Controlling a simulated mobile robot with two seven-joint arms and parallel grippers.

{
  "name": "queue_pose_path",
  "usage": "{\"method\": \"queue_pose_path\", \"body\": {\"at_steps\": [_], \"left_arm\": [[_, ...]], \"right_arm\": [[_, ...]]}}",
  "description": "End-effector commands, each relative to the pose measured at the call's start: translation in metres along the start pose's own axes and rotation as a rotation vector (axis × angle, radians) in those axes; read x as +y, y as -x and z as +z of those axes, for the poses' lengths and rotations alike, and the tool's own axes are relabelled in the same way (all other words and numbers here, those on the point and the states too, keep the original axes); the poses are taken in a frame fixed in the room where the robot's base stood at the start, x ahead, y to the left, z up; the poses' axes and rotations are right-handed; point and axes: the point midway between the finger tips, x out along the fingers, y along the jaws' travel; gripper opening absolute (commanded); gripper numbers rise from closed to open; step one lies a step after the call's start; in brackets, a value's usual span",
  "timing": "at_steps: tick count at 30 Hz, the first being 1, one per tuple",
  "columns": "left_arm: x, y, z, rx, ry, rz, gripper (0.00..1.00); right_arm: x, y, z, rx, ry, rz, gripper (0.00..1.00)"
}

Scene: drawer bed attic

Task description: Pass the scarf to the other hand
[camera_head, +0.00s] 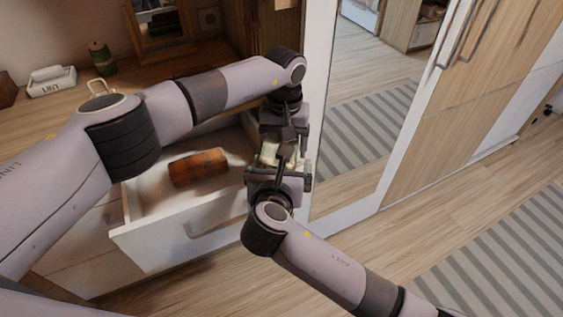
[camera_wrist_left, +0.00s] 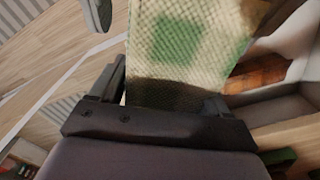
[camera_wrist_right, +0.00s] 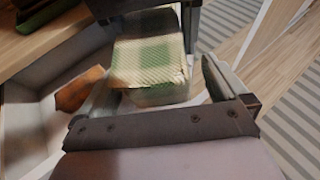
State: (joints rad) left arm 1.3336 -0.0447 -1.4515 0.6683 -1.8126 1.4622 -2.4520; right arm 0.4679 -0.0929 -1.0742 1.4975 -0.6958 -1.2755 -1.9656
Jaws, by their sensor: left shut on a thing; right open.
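The scarf (camera_head: 268,153), a folded cream and green checked cloth, is held in the air above the front right of an open drawer. My left gripper (camera_head: 284,132) is shut on it from the far side; the scarf fills the left wrist view (camera_wrist_left: 190,45). My right gripper (camera_head: 281,160) faces it from the near side. In the right wrist view the scarf (camera_wrist_right: 150,65) reaches between the spread fingers of my right gripper (camera_wrist_right: 160,85), which are open. I cannot tell whether they touch the cloth. The head view partly hides the scarf behind the grippers.
The white drawer (camera_head: 165,240) stands open below, with an orange-brown rolled item (camera_head: 198,168) inside. The wooden top carries a white labelled box (camera_head: 52,82) and a green jar (camera_head: 102,58). A mirrored wardrobe door (camera_head: 370,110) stands close right. The floor at lower right is clear.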

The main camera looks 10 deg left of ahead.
Motion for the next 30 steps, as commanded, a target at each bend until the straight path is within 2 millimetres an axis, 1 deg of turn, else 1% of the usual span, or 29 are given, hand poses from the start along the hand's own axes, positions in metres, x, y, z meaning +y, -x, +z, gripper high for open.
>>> {"method": "queue_pose_path", "body": {"at_steps": [1,6,16,17,18,20,21,22,23,24,25,30], "left_arm": [[0.0,0.0,0.0,0.0,0.0,0.0,0.43],[0.0,0.0,0.0,0.001,0.0,0.0,0.43],[0.0,0.0,0.0,0.001,0.0,0.0,0.43],[0.0,0.0,0.0,0.001,0.0,0.0,0.43],[0.0,0.0,0.0,0.001,0.0,0.0,0.43],[0.0,0.0,0.0,0.0,0.0,0.0,0.43],[0.0,0.0,0.0,0.0,0.0,0.0,0.43],[0.0,0.0,0.0,0.0,0.0,0.0,0.43],[0.0,0.0,0.0,0.0,0.0,0.0,0.8],[0.0,0.0,0.0,0.001,0.0,0.0,0.93],[0.0,0.0,0.0,0.001,0.0,0.0,1.0],[0.0,0.0,0.0,0.0,0.0,0.0,1.0]], "right_arm": [[0.0,-0.005,0.001,-0.001,0.001,-0.001,1.0],[0.001,-0.014,0.0,0.0,-0.001,0.001,1.0],[0.001,-0.016,0.0,0.0,-0.002,0.001,1.0],[0.001,-0.016,0.0,0.0,-0.001,0.001,0.9],[0.001,-0.016,0.0,0.0,-0.001,0.001,0.77],[0.0,-0.016,0.0,0.0,-0.001,0.001,0.58],[0.0,-0.016,0.0,0.0,-0.001,0.001,0.45],[0.0,-0.016,0.0,0.0,-0.001,0.001,0.43],[0.001,-0.016,0.001,-0.001,-0.001,0.002,0.43],[0.001,-0.016,0.001,-0.002,-0.001,0.002,0.43],[0.001,-0.016,0.001,-0.002,-0.001,0.002,0.43],[0.0,-0.016,0.001,-0.002,-0.001,0.001,0.43]]}}
